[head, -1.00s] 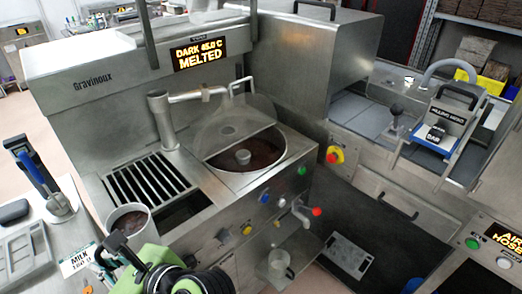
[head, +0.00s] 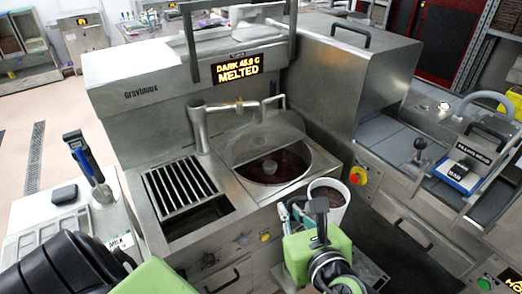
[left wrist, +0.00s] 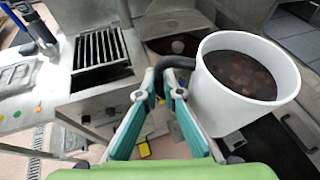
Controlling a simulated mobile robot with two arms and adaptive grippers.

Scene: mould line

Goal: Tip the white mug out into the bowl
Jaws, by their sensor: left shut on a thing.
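The white mug (head: 326,213) is held upright, with dark brown contents inside. It is large at the right of the left wrist view (left wrist: 236,88). My left gripper (head: 302,212), also in the left wrist view (left wrist: 165,80), is shut on the mug's dark handle. The bowl (head: 297,184) is the round steel basin in the machine, holding dark melted chocolate, with a clear cover raised over its back part. The mug is in front of the bowl, to its right in the head view. The bowl is partly hidden behind the mug in the left wrist view. My right gripper is not in view.
A slatted grate (head: 180,187) lies left of the bowl. A steel spout (head: 200,130) and a lit sign reading "MELTED" (head: 237,68) stand behind. A steel hood (head: 345,65) and a blue-handled tool (head: 90,170) flank the machine. An emergency stop (head: 357,175) is near the mug.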

